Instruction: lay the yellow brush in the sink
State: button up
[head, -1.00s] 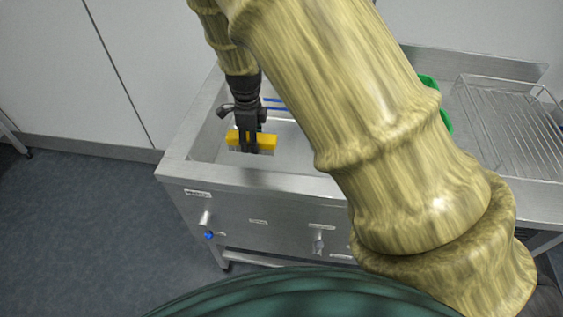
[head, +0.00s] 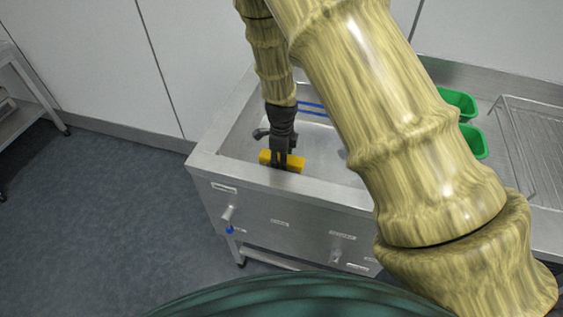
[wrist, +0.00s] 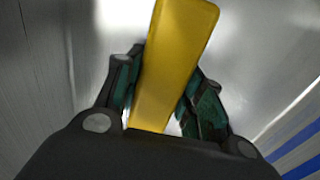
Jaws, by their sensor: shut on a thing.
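The yellow brush (head: 295,163) is in my gripper (head: 281,164), inside the metal sink (head: 236,143) near its front wall. In the wrist view the brush's yellow block (wrist: 172,70) lies between the two green-padded fingers (wrist: 160,100), which are shut on it. In the head view the front wall hides the underside of the brush and the fingertips. I cannot tell whether the brush touches the sink floor.
Blue bars (head: 312,109) show at the back of the sink. Green containers (head: 458,102) and a wire rack (head: 535,130) stand on the right. My arm hides much of the sink's right side. A shelf unit (head: 22,100) stands at the far left.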

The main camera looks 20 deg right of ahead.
jog(key=shift+f, duration=0.85)
jog(key=shift+f, duration=0.1)
jog(key=o, duration=1.1)
jog(key=shift+r+b, duration=0.85)
jog(key=shift+r, duration=5.25)
jog(key=shift+r, duration=0.1)
